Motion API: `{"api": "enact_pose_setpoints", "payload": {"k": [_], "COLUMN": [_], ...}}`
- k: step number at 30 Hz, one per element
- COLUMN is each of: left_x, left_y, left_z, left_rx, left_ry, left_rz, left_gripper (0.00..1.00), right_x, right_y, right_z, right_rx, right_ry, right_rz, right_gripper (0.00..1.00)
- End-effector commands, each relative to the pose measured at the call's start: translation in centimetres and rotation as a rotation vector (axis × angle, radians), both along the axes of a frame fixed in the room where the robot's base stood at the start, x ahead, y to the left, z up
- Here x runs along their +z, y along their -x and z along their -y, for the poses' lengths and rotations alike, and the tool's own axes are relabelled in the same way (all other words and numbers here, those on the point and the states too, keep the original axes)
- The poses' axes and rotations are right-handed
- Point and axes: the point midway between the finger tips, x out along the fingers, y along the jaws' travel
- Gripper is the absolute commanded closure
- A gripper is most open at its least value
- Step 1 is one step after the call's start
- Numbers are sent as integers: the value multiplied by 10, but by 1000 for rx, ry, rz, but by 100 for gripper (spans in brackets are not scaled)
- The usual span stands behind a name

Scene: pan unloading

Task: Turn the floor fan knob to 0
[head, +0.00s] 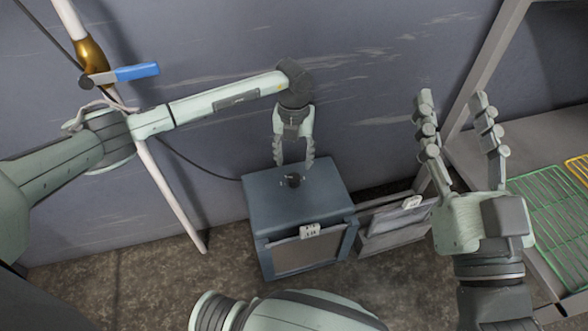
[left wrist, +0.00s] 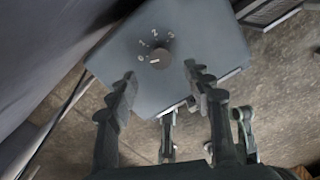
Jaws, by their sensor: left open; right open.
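The floor fan is a blue-grey box (head: 300,205) standing on the floor against the wall. Its small dark round knob (head: 292,181) sits on the top face. In the left wrist view the knob (left wrist: 160,60) is brown, with digits 0 to 3 in an arc at its left and upper side. A faint light mark shows on its left part; I cannot tell exactly which digit it meets. My left gripper (head: 294,162) points down at the knob, open and empty, its fingers (left wrist: 160,72) either side of it in the picture. My right gripper (head: 453,98) is open, empty and raised at the right.
A metal rack with green wire shelves (head: 550,215) stands at the right. A grey panel (head: 395,222) leans beside the box. A white pole (head: 172,195) and pipe with a blue-handled valve (head: 135,72) are at the left.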

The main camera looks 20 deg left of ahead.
Motion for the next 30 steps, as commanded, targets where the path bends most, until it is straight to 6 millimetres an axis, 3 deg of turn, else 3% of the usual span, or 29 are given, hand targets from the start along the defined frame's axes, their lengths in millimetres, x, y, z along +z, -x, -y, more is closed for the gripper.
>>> {"api": "enact_pose_setpoints", "payload": {"k": [3,9,30], "left_x": [24,43,46], "left_y": [-1,0,0], "left_z": [0,0,0], "left_rx": [0,1,1], "left_ry": [1,0,0], "left_rz": [3,0,-1], "left_gripper": [49,49,49], "right_x": [0,0,0], "right_y": [0,0,0], "right_z": [0,0,0], "right_rx": [0,0,0], "right_ry": [0,0,0], "right_rz": [0,0,0], "right_gripper": [49,49,49]}}
